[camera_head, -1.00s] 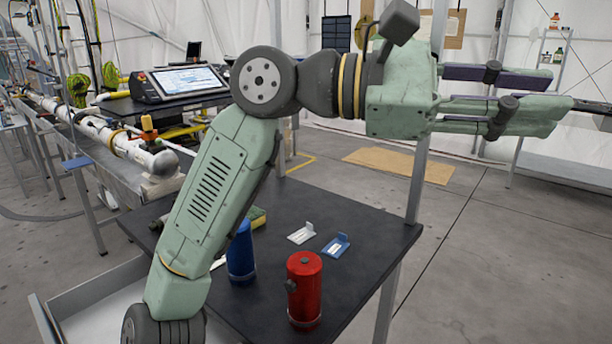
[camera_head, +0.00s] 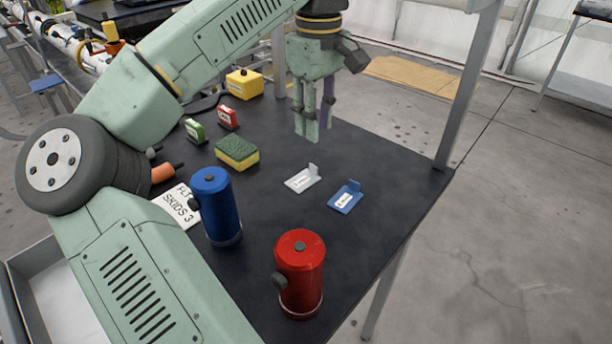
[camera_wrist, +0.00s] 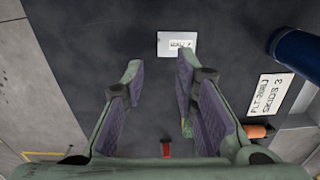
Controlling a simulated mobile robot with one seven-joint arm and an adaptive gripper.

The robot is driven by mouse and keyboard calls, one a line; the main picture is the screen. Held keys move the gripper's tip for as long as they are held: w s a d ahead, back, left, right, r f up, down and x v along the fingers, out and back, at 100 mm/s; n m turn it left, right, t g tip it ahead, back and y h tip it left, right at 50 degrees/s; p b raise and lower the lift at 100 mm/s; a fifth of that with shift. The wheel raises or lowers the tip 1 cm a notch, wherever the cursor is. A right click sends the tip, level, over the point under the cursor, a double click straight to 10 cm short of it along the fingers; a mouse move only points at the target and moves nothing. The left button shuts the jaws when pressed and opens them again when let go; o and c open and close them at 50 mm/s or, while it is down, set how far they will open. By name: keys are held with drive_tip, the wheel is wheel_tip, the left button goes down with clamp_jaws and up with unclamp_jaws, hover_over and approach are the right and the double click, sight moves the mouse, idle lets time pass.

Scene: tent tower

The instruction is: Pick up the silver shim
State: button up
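The silver shim (camera_head: 302,180) is a small pale plate with a label and an upright tab, lying on the dark table in the head view. In the wrist view, the pale labelled plate (camera_wrist: 177,44) shows near the top, beyond the fingertips. My gripper (camera_head: 313,138) points down above the table, behind the silver shim in the head view and apart from it. In the wrist view, my gripper's fingers (camera_wrist: 158,72) are spread with nothing between them.
A blue shim (camera_head: 345,197) lies close to the right of the silver one. A blue cylinder (camera_head: 216,207) and a red cylinder (camera_head: 299,273) stand nearer. A sponge (camera_head: 237,152), a red box (camera_head: 228,117), a green box (camera_head: 195,131) and a yellow box (camera_head: 244,84) are left. A table post (camera_head: 468,85) rises right.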

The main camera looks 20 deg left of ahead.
sight(316, 167)
wheel_tip(316, 167, down, 9)
drive_tip(key=shift+f+p, duration=0.1)
drive_tip(key=shift+p, duration=0.45)
clamp_jaws()
